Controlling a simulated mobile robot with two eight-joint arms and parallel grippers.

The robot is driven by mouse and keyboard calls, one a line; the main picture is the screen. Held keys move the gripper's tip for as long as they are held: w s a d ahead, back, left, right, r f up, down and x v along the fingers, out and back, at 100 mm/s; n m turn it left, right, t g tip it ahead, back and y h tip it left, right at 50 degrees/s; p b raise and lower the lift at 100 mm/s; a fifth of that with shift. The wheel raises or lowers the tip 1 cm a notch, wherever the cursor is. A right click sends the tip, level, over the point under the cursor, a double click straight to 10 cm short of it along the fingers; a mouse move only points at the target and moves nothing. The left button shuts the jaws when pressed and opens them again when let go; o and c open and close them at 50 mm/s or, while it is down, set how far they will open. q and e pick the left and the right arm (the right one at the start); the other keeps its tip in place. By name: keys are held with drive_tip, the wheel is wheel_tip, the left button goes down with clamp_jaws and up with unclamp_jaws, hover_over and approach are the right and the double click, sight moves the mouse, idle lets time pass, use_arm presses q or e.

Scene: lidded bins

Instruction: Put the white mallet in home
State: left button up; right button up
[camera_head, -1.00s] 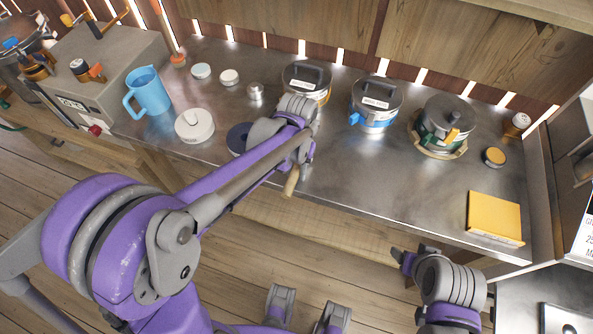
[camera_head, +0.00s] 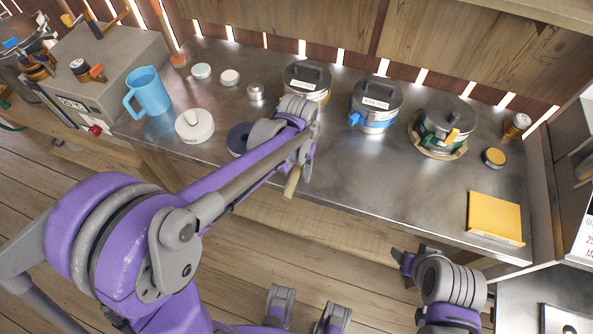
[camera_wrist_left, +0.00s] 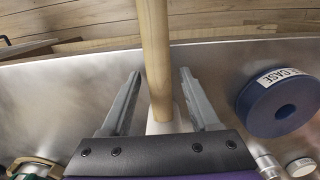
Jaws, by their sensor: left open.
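The white mallet shows in the left wrist view as a wooden handle (camera_wrist_left: 154,55) with a white part (camera_wrist_left: 160,123) at its near end. In the head view only a short piece of its handle (camera_head: 292,183) shows at the table's front edge; my left arm hides the rest. My left gripper (camera_wrist_left: 160,78) is open, with one finger on each side of the handle and gaps visible. In the head view its fingers are mostly hidden behind the wrist. No place marked home is readable. My right wrist (camera_head: 450,285) is at the lower right; its jaw opening is unclear.
Three lidded bins, with orange (camera_head: 306,84), blue (camera_head: 375,103) and green (camera_head: 443,127) parts, stand along the back. A blue ring (camera_wrist_left: 280,105) with a partly readable label lies near my left gripper.

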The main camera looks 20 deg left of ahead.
sight(297, 168)
use_arm(q)
drive_tip(key=r, duration=0.7)
drive_tip(key=r+p, duration=0.1)
drive_tip(key=r, duration=0.3)
drive_tip(key=shift+w, duration=0.25)
drive_tip(key=s+a+f+t, duration=0.2)
drive_tip(key=s+t, duration=0.1)
drive_tip(key=s, duration=0.4)
drive_tip(key=s+a+f+t, duration=0.2)
drive_tip(key=s+f, duration=0.1)
drive_tip(key=s, duration=0.5)
drive_tip(key=shift+s+a+f+t, duration=0.15)
drive_tip(key=shift+s+a+t, duration=0.1)
drive_tip(key=shift+t, duration=0.15)
